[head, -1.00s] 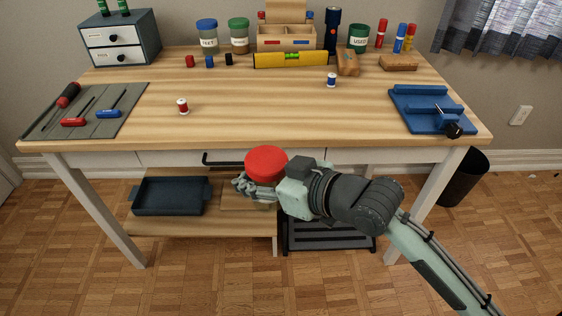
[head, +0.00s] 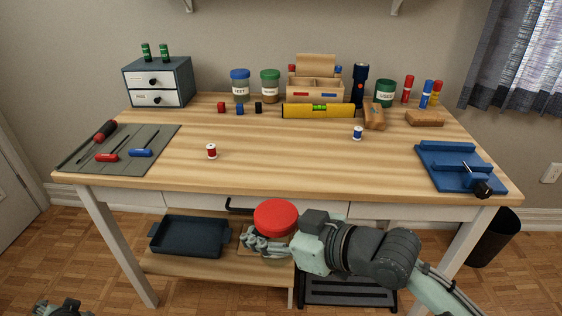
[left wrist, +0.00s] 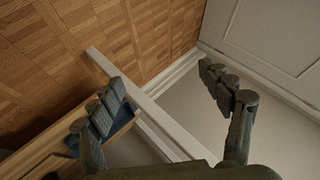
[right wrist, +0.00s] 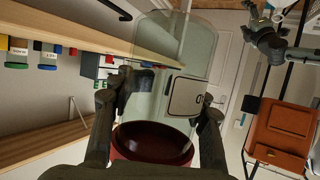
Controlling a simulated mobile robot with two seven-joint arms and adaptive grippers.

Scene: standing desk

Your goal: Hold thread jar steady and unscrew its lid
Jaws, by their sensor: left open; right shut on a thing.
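My right gripper (head: 268,240) is shut on a clear jar (right wrist: 165,70) with a red lid (head: 276,217). It holds the jar in front of the desk's front edge, below the desktop. In the right wrist view the fingers (right wrist: 165,103) sit on either side of the jar, close to its dark red lid (right wrist: 152,143). The jar's body is mostly hidden in the head view. My left gripper (head: 62,308) shows at the bottom left corner of the head view, well apart from the jar. In the left wrist view its fingers (left wrist: 172,110) are spread and empty.
The wooden desktop (head: 290,165) carries a red spool (head: 211,151), a blue spool (head: 357,132), a tool mat (head: 130,165) and a blue vise (head: 455,170). Blue-lidded (head: 240,85) and green-lidded (head: 270,85) jars stand at the back. A tray (head: 190,237) sits on the lower shelf.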

